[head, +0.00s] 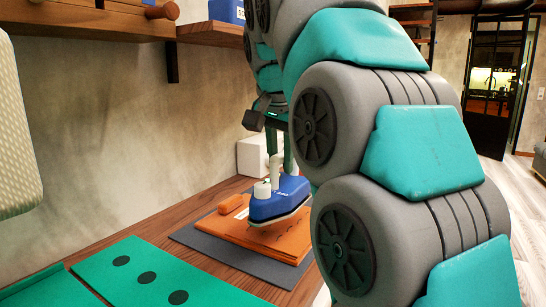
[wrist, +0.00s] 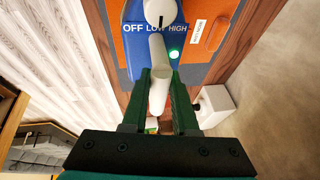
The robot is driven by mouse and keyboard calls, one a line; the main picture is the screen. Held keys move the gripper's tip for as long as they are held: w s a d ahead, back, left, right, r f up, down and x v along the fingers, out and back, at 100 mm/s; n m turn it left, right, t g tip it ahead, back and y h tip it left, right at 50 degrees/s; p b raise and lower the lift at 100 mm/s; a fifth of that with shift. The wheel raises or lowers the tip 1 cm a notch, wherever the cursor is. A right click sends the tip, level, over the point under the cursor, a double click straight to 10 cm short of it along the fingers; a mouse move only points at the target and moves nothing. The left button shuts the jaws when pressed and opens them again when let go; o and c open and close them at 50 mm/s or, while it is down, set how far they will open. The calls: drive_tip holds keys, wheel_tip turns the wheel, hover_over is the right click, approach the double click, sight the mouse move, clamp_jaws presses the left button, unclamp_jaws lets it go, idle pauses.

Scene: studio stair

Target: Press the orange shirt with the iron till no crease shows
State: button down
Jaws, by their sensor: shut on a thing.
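A blue iron (head: 277,201) with a white handle sits over the folded orange shirt (head: 262,240). Whether its sole touches the cloth or hovers just above, I cannot tell. My gripper (wrist: 161,95) is shut on the iron's white handle (wrist: 158,70); my arm partly hides it in the head view. In the wrist view the iron (wrist: 142,45) shows OFF, LOW and HIGH marks, a white knob and a lit green lamp. The shirt, also in the wrist view (wrist: 215,12), has a white label.
The shirt lies on a dark grey mat (head: 190,236) on the wooden worktop (head: 130,236). A green board with black dots (head: 147,278) lies at the front left. A white box (head: 252,155) stands by the wall. A wooden shelf (head: 100,22) overhangs the back.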

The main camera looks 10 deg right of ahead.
sight(280, 185)
drive_tip(key=shift+r, duration=0.1)
idle(0.3)
drive_tip(key=shift+f+b, duration=2.25)
drive_tip(key=shift+f, duration=0.7)
drive_tip(key=shift+s+f+b, duration=0.1)
drive_tip(key=shift+f+b, duration=0.3)
drive_tip(key=shift+f, duration=0.15)
